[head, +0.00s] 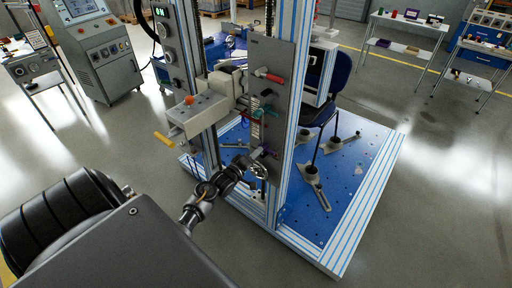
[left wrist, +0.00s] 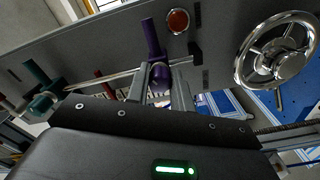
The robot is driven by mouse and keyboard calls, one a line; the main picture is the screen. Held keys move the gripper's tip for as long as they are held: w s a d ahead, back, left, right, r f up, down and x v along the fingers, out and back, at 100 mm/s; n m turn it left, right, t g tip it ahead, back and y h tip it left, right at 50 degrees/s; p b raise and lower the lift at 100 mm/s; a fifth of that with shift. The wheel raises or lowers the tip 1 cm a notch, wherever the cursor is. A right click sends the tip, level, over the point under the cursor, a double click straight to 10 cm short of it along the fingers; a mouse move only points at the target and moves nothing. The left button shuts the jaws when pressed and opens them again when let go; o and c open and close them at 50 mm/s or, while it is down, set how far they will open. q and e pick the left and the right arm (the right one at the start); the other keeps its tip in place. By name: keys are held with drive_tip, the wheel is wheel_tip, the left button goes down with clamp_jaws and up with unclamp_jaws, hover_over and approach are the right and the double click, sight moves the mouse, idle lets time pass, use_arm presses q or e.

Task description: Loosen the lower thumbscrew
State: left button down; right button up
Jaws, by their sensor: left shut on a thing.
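My left gripper (head: 252,164) reaches the low part of the plate. Its two grey fingers (left wrist: 159,86) stand on either side of the purple knob and are shut on it. The fingers hide part of the knob's sides. My right gripper is not in view.
A chrome handwheel (left wrist: 277,50) is right of the fingers, close by. A round orange-red button (left wrist: 177,21) sits above them. A teal handle (left wrist: 42,78) is at left.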

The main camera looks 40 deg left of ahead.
use_arm(q)
drive_tip(key=n+p, duration=0.3)
drive_tip(key=n, duration=0.3)
drive_tip(key=shift+r+p, duration=0.2)
drive_tip(key=shift+p, duration=0.2)
drive_tip(key=n+p, duration=0.2)
drive_tip(key=n, duration=0.2)
drive_tip(key=shift+n+p, duration=0.35)
drive_tip(key=shift+n, duration=0.75)
drive_tip(key=shift+f, duration=0.1)
drive_tip(key=c, duration=1.2)
unclamp_jaws()
drive_tip(key=shift+s, duration=0.1)
drive_tip(key=s, duration=1)
drive_tip(key=shift+s+d, duration=0.15)
drive_tip(key=shift+s, duration=0.2)
